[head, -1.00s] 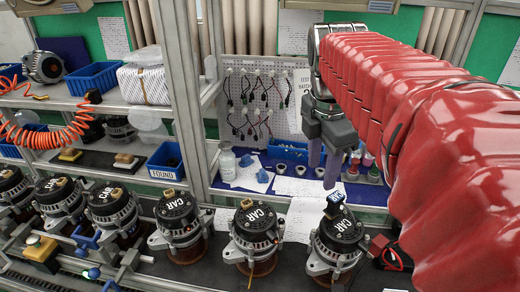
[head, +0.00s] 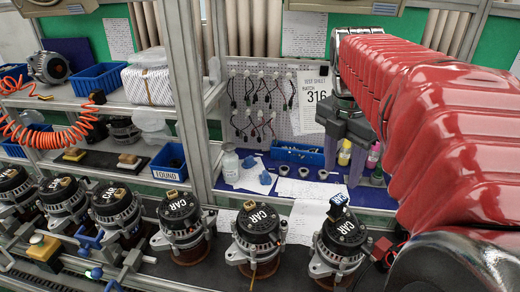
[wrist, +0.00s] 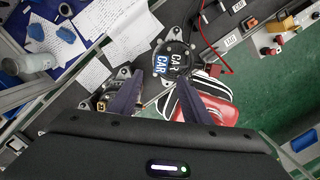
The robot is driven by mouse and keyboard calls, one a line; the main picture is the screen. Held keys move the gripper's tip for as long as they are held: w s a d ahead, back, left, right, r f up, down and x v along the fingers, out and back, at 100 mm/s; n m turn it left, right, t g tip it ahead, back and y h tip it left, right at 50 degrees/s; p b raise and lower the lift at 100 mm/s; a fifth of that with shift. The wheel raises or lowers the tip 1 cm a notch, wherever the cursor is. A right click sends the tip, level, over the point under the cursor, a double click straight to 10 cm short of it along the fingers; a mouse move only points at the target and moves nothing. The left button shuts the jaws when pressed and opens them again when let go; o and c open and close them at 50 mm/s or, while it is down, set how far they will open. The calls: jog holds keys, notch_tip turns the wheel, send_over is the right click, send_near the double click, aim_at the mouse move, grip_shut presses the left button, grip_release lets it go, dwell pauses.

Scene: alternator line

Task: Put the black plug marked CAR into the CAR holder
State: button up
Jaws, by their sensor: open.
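The black plug (head: 338,203) has a blue and white tag on top. It stands on the top of the rightmost alternator (head: 342,238), whose cap reads CAR. In the wrist view the plug's blue tag (wrist: 159,62) reads CAR and lies beyond the fingertips, beside the white CAR lettering. My gripper (head: 342,160) is open and empty, fingers pointing down, above the bench behind the alternator. In the wrist view the open fingers of my gripper (wrist: 153,82) frame the alternator.
Several alternators (head: 257,238) stand in a row to the left. Printed papers (wrist: 110,30), a blue bin (head: 298,152) and bottles (head: 345,153) lie behind. A red wire (wrist: 205,35) curves beside the plug's alternator. A test sheet (head: 315,95) hangs on the pegboard.

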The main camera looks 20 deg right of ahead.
aim_at(339, 199)
jog(key=shift+d+f, duration=0.2)
jog(key=shift+f, duration=1.35)
jog(key=shift+d+f, duration=0.15)
jog(key=shift+f, duration=1.4)
jog(key=shift+d+f, duration=0.25)
jog(key=shift+f, duration=1.05)
jog(key=shift+d+f, duration=0.2)
jog(key=shift+f, duration=1.05)
jog(key=shift+c, duration=0.4)
grip_shut()
